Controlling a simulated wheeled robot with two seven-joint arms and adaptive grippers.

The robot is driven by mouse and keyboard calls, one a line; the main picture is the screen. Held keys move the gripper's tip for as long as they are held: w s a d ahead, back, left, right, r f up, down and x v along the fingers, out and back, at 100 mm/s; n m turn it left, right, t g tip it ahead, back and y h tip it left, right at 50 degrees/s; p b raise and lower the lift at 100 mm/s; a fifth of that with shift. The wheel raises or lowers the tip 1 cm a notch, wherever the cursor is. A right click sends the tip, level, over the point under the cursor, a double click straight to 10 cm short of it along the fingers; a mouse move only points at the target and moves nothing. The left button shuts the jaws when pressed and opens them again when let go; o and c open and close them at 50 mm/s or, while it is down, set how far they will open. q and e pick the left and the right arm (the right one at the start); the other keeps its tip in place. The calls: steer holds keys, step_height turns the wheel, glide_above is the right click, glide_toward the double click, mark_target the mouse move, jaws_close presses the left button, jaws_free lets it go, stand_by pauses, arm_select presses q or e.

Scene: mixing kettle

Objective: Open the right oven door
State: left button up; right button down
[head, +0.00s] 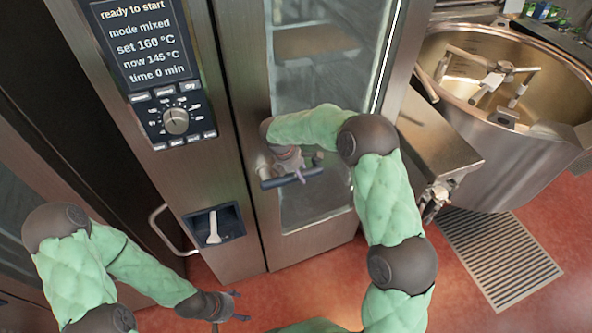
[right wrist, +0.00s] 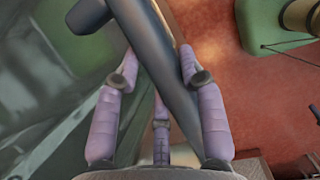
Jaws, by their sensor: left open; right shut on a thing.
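The right oven door (head: 323,216) has a steel frame and a tall glass pane. I cannot tell whether it is fully closed or slightly ajar. Its dark bar handle (head: 276,183) sticks out low on the left side of the door. My right gripper (head: 293,168) is shut on this handle, partly hidden by its own arm. In the right wrist view, the dark handle (right wrist: 172,75) runs diagonally between the purple fingers of the right gripper (right wrist: 160,78). My left gripper (head: 230,306) is open and empty, low in front of the oven and apart from it.
The control panel (head: 175,121) with a lit display (head: 143,42) is left of the door. A steel mixing kettle (head: 500,140) stands close on the right, its bracket (head: 437,150) near the door's right edge. A floor grate (head: 498,260) lies in the red floor (head: 460,305).

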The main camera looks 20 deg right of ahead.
steer(key=s+d+n+t, duration=0.1)
steer(key=s+d+n, duration=0.3)
steer(key=s+d, duration=0.4)
steer(key=s, duration=0.7)
steer(key=shift+s+d+r+n+t, duration=0.15)
steer(key=shift+n+t, duration=0.15)
steer(key=shift+n, duration=0.1)
steer(key=c, duration=0.7)
jaws_free()
steer(key=shift+y, duration=0.3)
steer(key=v, duration=1.2)
